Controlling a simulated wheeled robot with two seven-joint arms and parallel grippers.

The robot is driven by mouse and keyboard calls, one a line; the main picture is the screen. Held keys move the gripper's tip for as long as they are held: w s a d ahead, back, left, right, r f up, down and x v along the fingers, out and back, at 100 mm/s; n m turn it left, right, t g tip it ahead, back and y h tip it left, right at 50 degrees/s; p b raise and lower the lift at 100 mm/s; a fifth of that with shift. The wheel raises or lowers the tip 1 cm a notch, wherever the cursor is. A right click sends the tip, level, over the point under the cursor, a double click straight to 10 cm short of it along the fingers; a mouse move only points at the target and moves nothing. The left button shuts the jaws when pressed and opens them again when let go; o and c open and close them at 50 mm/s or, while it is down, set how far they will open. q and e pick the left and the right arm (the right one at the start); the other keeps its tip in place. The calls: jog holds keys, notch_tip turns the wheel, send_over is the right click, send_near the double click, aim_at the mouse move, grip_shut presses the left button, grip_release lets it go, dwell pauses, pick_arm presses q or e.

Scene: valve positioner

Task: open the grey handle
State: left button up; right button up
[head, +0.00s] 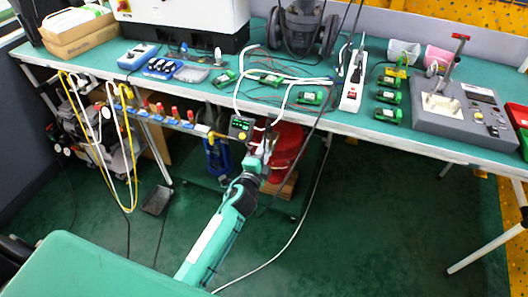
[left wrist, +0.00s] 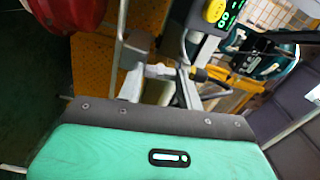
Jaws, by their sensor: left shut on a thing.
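My left arm reaches up from the bottom of the head view to just under the table's front edge. My left gripper (head: 261,152) is there, just below the box with the green digits (head: 241,128). In the left wrist view my left gripper (left wrist: 160,75) is shut on a small light grey piece (left wrist: 159,71), which I take as the grey handle. The handle lies between the two fingers, beside a black and brass fitting (left wrist: 198,75). In the head view the gripper hides the handle. My right gripper is not in view.
A pipe with several red-topped valves (head: 175,114) runs left of the gripper under the green table (head: 215,93). A red round vessel (head: 287,150) stands close behind the gripper. Yellow and white hoses (head: 130,150) hang at the left. The floor at right is clear.

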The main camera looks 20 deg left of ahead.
pick_arm(q)
jog(key=shift+m, duration=0.8)
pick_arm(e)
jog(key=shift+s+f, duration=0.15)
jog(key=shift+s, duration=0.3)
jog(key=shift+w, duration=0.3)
pick_arm(q)
jog(key=o, duration=1)
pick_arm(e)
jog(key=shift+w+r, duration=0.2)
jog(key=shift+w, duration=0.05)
pick_arm(q)
jog(key=shift+s, duration=0.1)
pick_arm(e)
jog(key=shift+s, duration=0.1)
